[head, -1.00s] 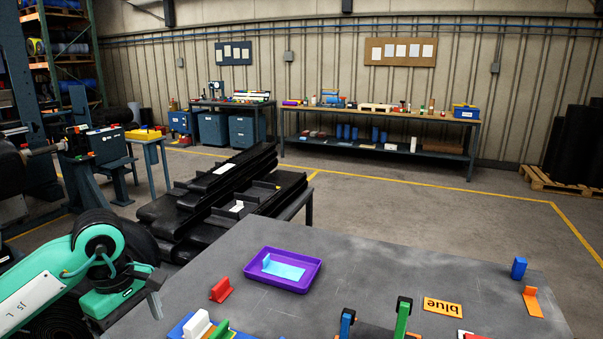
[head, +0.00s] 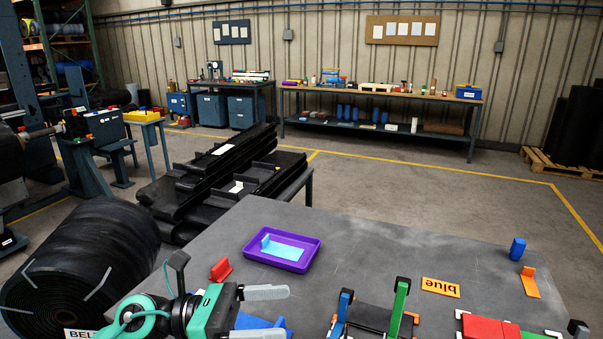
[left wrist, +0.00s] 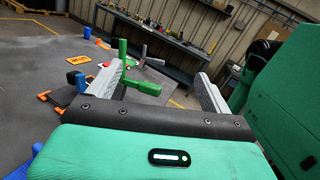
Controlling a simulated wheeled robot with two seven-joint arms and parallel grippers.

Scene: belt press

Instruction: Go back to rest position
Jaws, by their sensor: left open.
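My left gripper (head: 272,313) is low over the front left of the grey table (head: 350,250) in the head view. Its two grey fingers point right, spread apart, with nothing between them. A blue piece (head: 262,322) shows partly behind the gripper. My right gripper is in neither view.
A purple tray (head: 250,253) holds a light blue piece. A red bracket (head: 220,269) stands close behind my left gripper.

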